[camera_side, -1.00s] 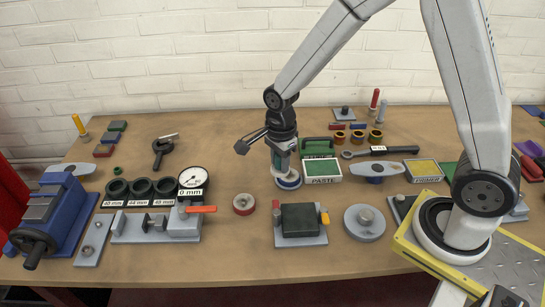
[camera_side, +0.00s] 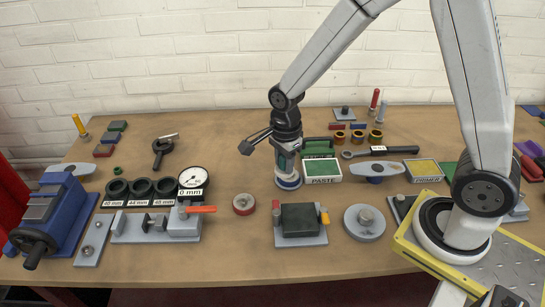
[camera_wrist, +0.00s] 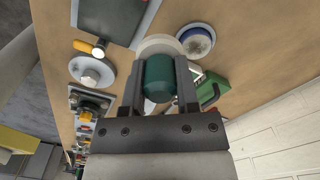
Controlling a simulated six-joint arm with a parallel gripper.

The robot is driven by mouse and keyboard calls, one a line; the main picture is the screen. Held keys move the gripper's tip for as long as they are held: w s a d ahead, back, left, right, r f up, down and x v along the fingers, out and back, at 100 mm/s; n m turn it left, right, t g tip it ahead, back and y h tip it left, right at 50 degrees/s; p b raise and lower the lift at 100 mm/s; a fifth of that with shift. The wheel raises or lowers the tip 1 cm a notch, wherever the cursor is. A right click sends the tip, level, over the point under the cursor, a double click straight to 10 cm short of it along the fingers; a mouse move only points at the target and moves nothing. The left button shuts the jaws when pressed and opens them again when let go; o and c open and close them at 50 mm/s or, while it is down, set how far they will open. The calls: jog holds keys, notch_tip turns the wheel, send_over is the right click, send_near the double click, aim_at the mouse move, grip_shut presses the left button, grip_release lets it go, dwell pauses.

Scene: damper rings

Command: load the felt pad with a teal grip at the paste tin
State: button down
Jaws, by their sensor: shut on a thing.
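My gripper (camera_side: 286,152) is shut on the teal grip (camera_wrist: 158,77) of the felt pad. The pad's pale round face (camera_wrist: 160,45) shows beyond the fingertips in the wrist view.
A green case (camera_side: 318,147) stands behind the paste tin. A yellow-topped tin (camera_side: 423,170) and a blue-grey holder (camera_side: 376,171) lie to the right. A dark block on a plate (camera_side: 300,219) and a grey disc (camera_side: 364,222) are in front.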

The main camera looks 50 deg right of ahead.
jog(key=shift+d+f, duration=0.1)
jog(key=shift+d, duration=0.5)
send_over(322, 170)
notch_tip(322, 170, down, 3)
jog(key=shift+w+d+f, duration=0.1)
jog(key=shift+f, duration=0.2)
jog(key=shift+f, duration=2.75)
jog(key=shift+f, duration=0.65)
dwell(0.6)
jog(key=shift+r, duration=0.1)
notch_tip(322, 170, up, 7)
dwell(1.2)
